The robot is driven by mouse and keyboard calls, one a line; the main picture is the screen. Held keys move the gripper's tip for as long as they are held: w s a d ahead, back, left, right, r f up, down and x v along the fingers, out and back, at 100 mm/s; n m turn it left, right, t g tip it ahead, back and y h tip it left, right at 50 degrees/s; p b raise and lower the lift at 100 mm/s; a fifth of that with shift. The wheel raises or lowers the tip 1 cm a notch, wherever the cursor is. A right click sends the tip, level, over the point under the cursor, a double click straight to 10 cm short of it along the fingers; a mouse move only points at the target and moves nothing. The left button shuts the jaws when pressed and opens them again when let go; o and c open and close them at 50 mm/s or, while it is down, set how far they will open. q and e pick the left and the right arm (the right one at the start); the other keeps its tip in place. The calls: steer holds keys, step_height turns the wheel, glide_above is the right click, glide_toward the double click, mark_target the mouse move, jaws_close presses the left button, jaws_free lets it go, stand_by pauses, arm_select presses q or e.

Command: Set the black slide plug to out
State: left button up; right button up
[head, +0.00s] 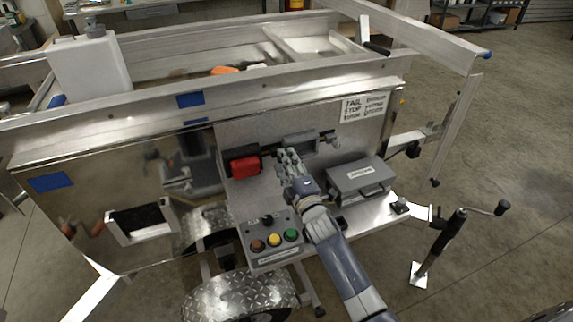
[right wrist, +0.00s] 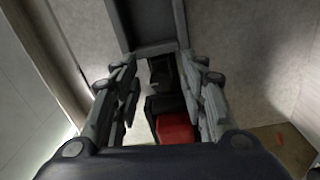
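My right gripper (head: 289,157) is in front of the trailer's metal panel, between a red block with a black housing (head: 244,166) and a grey housing (head: 300,142). In the right wrist view its two fingers (right wrist: 164,80) stand apart. A small dark block (right wrist: 160,70), which looks like the black slide plug, shows between the fingers at the end of the grey channel (right wrist: 150,25). I cannot tell whether the fingers touch it. In the head view the gripper hides this spot. The red block (right wrist: 174,128) lies below it in the wrist view. My left gripper is not in view.
A control box with coloured buttons (head: 273,242) sits below the gripper. A grey case (head: 359,185) stands on the ledge to its right. A wheel fender (head: 240,296) and a jack with a crank (head: 440,243) are lower down. Open floor lies at the right.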

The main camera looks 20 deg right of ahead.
steer(key=shift+s, duration=0.1)
steer(key=s, duration=1.1)
steer(key=shift+s+d+f, duration=0.2)
steer(key=shift+s+d, duration=0.05)
steer(key=shift+s, duration=0.15)
steer(key=shift+f, duration=0.1)
